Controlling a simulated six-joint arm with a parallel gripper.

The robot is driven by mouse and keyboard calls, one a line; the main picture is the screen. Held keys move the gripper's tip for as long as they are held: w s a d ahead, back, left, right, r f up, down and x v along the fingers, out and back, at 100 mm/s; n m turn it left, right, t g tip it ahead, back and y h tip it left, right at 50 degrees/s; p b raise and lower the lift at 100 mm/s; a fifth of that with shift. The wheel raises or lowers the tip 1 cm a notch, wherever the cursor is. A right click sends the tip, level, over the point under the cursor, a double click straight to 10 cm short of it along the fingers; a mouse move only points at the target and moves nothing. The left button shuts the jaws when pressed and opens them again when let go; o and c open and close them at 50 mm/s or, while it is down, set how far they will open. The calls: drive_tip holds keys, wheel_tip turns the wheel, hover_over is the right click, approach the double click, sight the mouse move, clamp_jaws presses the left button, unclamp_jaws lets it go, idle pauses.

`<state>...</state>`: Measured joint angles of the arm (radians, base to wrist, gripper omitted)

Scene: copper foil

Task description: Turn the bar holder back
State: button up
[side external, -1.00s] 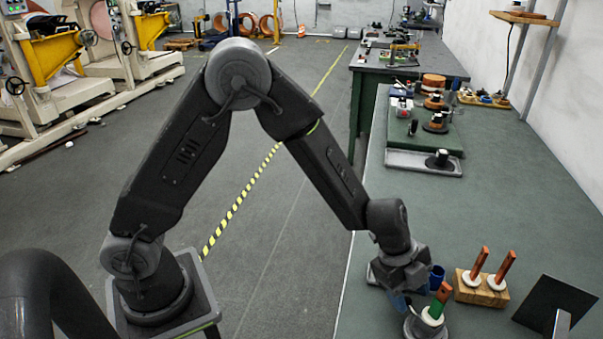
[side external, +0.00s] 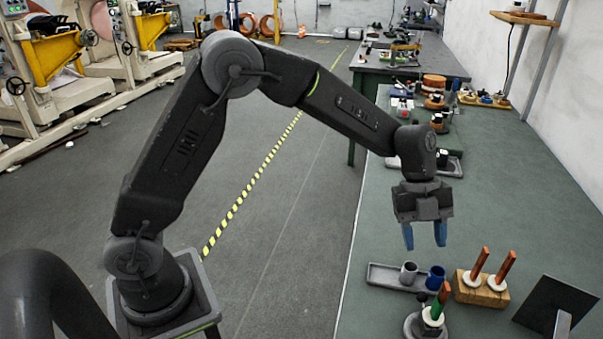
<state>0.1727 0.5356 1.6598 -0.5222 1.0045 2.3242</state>
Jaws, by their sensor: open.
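My gripper (side external: 424,238) is raised above the bench, pointing down, with its blue fingers apart and nothing between them. The bar holder (side external: 419,327) stands below it at the front of the bench, a grey round base partly cut off by the lower picture edge. A copper bar with a green sleeve (side external: 440,302) stands tilted in a white ring (side external: 432,317) on the holder. A dark knob or handle (side external: 421,301) sticks up at its left. My gripper is clear of the holder.
A grey tray (side external: 384,276) holds a grey cup (side external: 408,273) and a blue cup (side external: 435,278). A wooden block (side external: 481,293) carries two copper bars in white rings. A dark panel (side external: 541,302) stands at right.

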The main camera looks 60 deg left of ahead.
drive_tip(key=s+a+r+n+t+y, duration=0.2)
drive_tip(key=s+a+r+n, duration=0.4)
drive_tip(key=s+n, duration=0.3)
drive_tip(key=s+a+r+n+t+y, duration=0.1)
drive_tip(key=s+a+r+n+t, duration=0.1)
drive_tip(key=s+a+r+n, duration=0.4)
drive_tip(key=shift+s+r+n+t+y, duration=0.35)
drive_tip(key=shift+s+n+t+y, duration=0.05)
drive_tip(key=shift+s+n, duration=1.5)
drive_tip(key=shift+w, duration=0.1)
drive_tip(key=w+d+m+g, duration=0.2)
drive_tip(key=w+d+m, duration=0.15)
drive_tip(key=w, duration=0.25)
drive_tip(key=m+g+h, duration=0.2)
drive_tip(key=m+g, duration=0.4)
drive_tip(key=m, duration=0.8)
hover_over(425, 301)
drive_tip(key=w+a, duration=0.3)
drive_tip(key=w, duration=0.2)
wheel_tip(425, 301, down, 11)
drive_tip(key=x, duration=1.3)
drive_tip(key=shift+s+a+f, duration=0.15)
drive_tip(key=shift+s+a, duration=0.1)
